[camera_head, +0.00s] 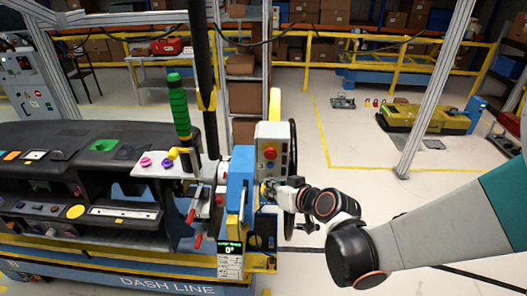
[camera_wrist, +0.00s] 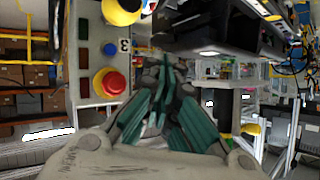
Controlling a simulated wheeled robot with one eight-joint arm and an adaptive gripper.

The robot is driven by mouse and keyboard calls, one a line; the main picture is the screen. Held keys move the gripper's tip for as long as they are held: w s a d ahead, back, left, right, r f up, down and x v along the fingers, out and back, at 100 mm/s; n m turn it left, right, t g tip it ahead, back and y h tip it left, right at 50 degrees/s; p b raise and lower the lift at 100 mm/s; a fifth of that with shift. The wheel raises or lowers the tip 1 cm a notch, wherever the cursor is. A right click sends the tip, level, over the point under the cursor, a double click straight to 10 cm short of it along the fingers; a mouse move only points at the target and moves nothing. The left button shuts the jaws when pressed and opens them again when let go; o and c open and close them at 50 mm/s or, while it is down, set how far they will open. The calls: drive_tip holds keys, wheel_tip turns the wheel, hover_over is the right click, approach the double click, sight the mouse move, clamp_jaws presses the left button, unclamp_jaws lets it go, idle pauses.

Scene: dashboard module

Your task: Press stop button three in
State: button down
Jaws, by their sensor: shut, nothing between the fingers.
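A grey control box (camera_head: 272,135) stands upright behind the blue post, with a red button (camera_head: 270,152) on its face. In the wrist view a red mushroom button on a yellow base (camera_wrist: 114,83) sits on the grey panel (camera_wrist: 92,62), beside a label "3" (camera_wrist: 125,45). No contact with the button shows.
A blue post (camera_head: 240,180) stands close left of my gripper. A dashboard module (camera_head: 100,145) on a blue line is further left, with a green-handled tool (camera_head: 179,105) above. A blue button (camera_wrist: 110,49) and dark switches share the panel. The floor (camera_head: 345,140) at right is open.

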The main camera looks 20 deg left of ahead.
sight(271, 155)
idle(0.4)
drive_tip(key=shift+w+a+p, duration=0.1)
drive_tip(key=shift+w+a, duration=0.25)
drive_tip(key=shift+w, duration=1.1)
drive_tip(key=shift+w+a+p, duration=0.15)
drive_tip(key=shift+w+a, duration=0.2)
drive_tip(key=shift+w, duration=1.05)
drive_tip(key=shift+w+a+p, duration=0.1)
drive_tip(key=shift+w+a, duration=0.25)
drive_tip(key=shift+w, duration=1.1)
drive_tip(key=shift+w+f, duration=0.1)
drive_tip(key=shift+w+a, duration=0.1)
drive_tip(key=shift+w, duration=0.15)
drive_tip(key=shift+w+a+b, duration=0.1)
drive_tip(key=shift+w+b, duration=0.3)
drive_tip(key=shift+s, duration=0.15)
drive_tip(key=shift+s+d+b, duration=0.2)
drive_tip(key=shift+s+b, duration=0.1)
drive_tip(key=shift+s, duration=0.4)
